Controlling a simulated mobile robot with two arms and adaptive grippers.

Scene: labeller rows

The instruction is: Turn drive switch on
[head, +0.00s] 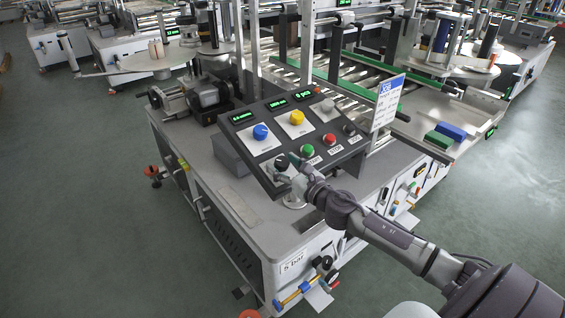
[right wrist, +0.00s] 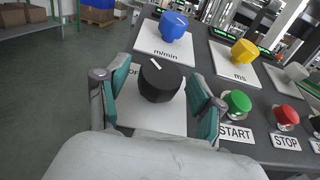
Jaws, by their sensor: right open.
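The drive switch is a black rotary knob (right wrist: 161,82) on a white plate at the lower left of the sloped control panel (head: 252,152). Its white pointer mark tilts up and slightly left in the right wrist view. A label at the plate's left is partly hidden by a finger. My right gripper (right wrist: 158,92) is open, with one teal-padded finger on each side of the knob; gaps show between knob and fingers. In the head view the gripper (head: 290,174) is at the knob (head: 281,162) and partly covers it. My left gripper is out of view.
A blue knob (head: 261,131) and a yellow knob (head: 297,117) sit above. The green START button (head: 307,151) and red STOP button (head: 329,139) are close to the right finger. A white sign (head: 387,103) stands at the panel's right edge.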

